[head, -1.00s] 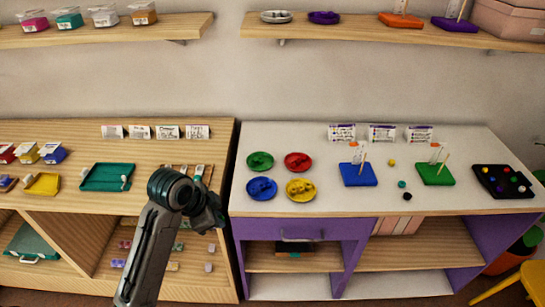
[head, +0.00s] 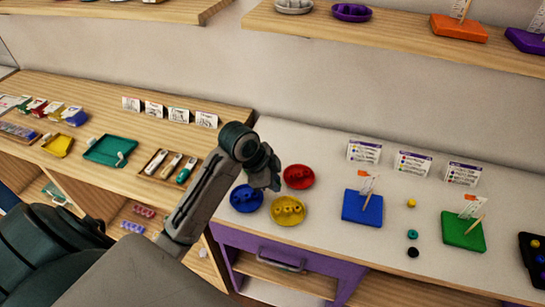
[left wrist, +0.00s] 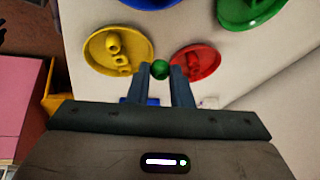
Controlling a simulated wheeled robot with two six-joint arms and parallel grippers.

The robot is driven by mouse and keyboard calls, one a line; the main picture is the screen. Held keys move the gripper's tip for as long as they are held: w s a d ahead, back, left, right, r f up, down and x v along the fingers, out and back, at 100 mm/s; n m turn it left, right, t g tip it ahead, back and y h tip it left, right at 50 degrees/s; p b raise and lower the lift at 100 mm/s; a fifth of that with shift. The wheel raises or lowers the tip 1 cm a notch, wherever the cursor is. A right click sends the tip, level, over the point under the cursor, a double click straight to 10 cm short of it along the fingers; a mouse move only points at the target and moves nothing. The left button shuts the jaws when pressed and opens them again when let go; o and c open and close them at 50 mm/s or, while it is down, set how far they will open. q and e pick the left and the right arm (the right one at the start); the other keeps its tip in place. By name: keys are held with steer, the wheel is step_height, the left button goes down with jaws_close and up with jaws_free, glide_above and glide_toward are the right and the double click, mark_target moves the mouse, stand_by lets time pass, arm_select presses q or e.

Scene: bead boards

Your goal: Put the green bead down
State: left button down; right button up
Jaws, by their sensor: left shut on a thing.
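My left gripper (head: 266,180) is over the coloured dishes on the white table. In the left wrist view (left wrist: 160,74) its two fingers are shut on a green bead (left wrist: 160,70) at their tips. The bead is hidden in the head view. Below it, the yellow dish (left wrist: 95,52) and red dish (left wrist: 212,57) lie on either side. The green dish (left wrist: 238,14) and blue dish (left wrist: 150,2) are cut off at the top edge. The yellow dish (head: 288,221) and several others hold beads. My right gripper is out of view.
A blue board (head: 358,210) and a green board (head: 458,236) carry pegs. Loose yellow (head: 411,203), teal (head: 412,234) and black (head: 413,252) beads lie between them. Cards (head: 413,163) stand behind. A black tray (head: 525,248) is at the right edge.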

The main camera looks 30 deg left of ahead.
arm_select(q)
steer(key=w+a, duration=0.1)
steer(key=a, duration=0.1)
steer(key=w+a+p, duration=0.1)
steer(key=w+a, duration=0.1)
steer(key=shift+w+a, duration=0.1)
steer(key=shift+w+a+f+p, duration=0.15)
steer(key=shift+w+a+p, duration=0.35)
steer(key=shift+w+a, duration=0.4)
steer(key=w+a, duration=0.1)
steer(key=w, duration=0.1)
steer(key=w+a+f+p, duration=0.1)
steer(key=w+a, duration=0.1)
steer(key=shift+a+f+p, duration=0.15)
steer(key=shift+p, duration=0.2)
step_height(320, 180, down, 2)
steer(key=shift+f+p, duration=0.15)
steer(key=shift+p, duration=0.45)
steer(key=shift+f, duration=0.7)
steer(key=c, duration=1.6)
jaws_free()
steer(key=shift+r, duration=0.4)
steer(key=shift+b+v, duration=1.75)
steer(key=shift+v, duration=4.15)
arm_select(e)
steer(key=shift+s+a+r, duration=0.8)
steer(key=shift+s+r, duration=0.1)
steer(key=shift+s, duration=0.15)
